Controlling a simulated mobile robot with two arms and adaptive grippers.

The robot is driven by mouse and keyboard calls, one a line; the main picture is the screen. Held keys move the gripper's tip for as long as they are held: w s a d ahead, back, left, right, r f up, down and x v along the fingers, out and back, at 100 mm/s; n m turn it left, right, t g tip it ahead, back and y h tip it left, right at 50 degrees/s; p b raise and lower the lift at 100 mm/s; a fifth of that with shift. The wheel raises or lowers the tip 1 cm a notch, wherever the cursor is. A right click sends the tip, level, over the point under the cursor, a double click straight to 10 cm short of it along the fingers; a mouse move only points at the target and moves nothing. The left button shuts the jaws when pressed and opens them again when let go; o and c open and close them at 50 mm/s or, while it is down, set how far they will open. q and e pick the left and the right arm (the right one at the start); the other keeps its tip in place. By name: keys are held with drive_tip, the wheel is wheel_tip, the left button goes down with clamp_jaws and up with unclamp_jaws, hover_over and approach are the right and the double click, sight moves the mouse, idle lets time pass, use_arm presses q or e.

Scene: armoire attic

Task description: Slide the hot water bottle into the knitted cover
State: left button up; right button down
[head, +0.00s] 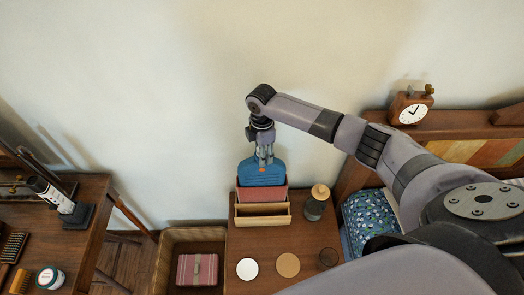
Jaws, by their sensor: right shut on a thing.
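The blue hot water bottle (262,173) is upright, neck up, at the back of the small wooden table. My right gripper (264,160) is above it, shut on its top. A dull red piece (262,194), which looks like the knitted cover, stands upright in the rear part of a wooden rack (262,221). The bottle's lower edge is hidden behind or inside the red piece's top; I cannot tell which. My left gripper is not in view.
A corked jar (316,204) stands right of the rack. A white disc (247,268), a cork disc (288,265) and a dark glass (327,258) are in front. A basket (163,262) holding a pink striped item (197,269) is left. The bed (450,131) is right.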

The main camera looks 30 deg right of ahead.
sight(262, 169)
drive_tip(key=shift+w+f+b, duration=0.1)
drive_tip(key=shift+f+b, duration=0.55)
drive_tip(key=shift+f, duration=0.35)
idle(0.7)
drive_tip(key=shift+f+b, duration=1.35)
drive_tip(key=shift+f, duration=1.15)
idle(0.6)
drive_tip(key=shift+f+b, duration=0.55)
drive_tip(key=shift+f, duration=0.45)
idle(1.0)
drive_tip(key=c, duration=1)
unclamp_jaws()
drive_tip(key=shift+c, duration=0.2)
drive_tip(key=shift+o, duration=0.9)
drive_tip(key=shift+s+f, duration=0.2)
drive_tip(key=shift+o, duration=0.9)
